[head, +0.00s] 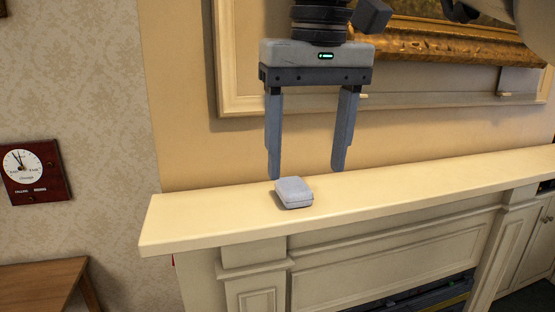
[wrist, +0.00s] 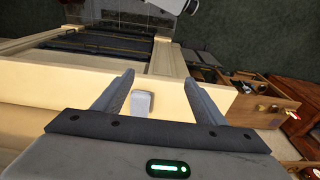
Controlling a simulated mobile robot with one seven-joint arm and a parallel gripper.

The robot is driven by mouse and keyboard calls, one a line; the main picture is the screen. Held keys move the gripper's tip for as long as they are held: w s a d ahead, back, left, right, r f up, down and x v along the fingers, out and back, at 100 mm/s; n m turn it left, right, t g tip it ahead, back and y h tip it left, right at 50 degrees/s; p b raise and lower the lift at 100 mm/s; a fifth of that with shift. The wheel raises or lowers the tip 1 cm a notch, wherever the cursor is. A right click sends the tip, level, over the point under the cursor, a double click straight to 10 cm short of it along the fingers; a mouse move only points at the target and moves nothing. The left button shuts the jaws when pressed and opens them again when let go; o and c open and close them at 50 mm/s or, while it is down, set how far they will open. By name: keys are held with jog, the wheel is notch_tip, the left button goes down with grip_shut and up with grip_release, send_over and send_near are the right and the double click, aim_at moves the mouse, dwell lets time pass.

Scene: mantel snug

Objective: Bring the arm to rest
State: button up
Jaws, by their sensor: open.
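My gripper (head: 304,174) is in the upper middle of the head view, with its two long blue-grey fingers pointing down and spread wide apart. It is open, with nothing between the fingers. It hangs above the cream mantel shelf (head: 400,196). A small pale grey box with rounded corners (head: 294,192) lies on the shelf, just below the fingertips and apart from them as far as I can tell. In the wrist view the fingers (wrist: 160,78) reach away from the camera, and the pale box (wrist: 142,103) shows between them, nearer the left finger.
A gilt-framed picture (head: 450,45) hangs on the wall behind my gripper. A round-dial instrument on a dark red board (head: 33,172) hangs at left, above a wooden table (head: 45,278). The fireplace opening (head: 420,299) is below the shelf. The shelf right of the box is clear.

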jog(key=s+d+f+m+t, duration=0.1)
jog(key=s+d+f, duration=0.1)
jog(key=f, duration=0.4)
jog(key=s+d+f+m+t, duration=0.1)
jog(key=s+d+f, duration=0.2)
jog(key=f, duration=0.4)
jog(key=s+d+f+m+t+p, duration=0.1)
jog(key=s+d+f+t, duration=0.1)
jog(key=d+f, duration=0.2)
notch_tip(320, 180, down, 3)
jog(key=shift+s+d+r, duration=0.15)
jog(key=shift+s+d, duration=0.05)
jog(key=shift+d, duration=0.1)
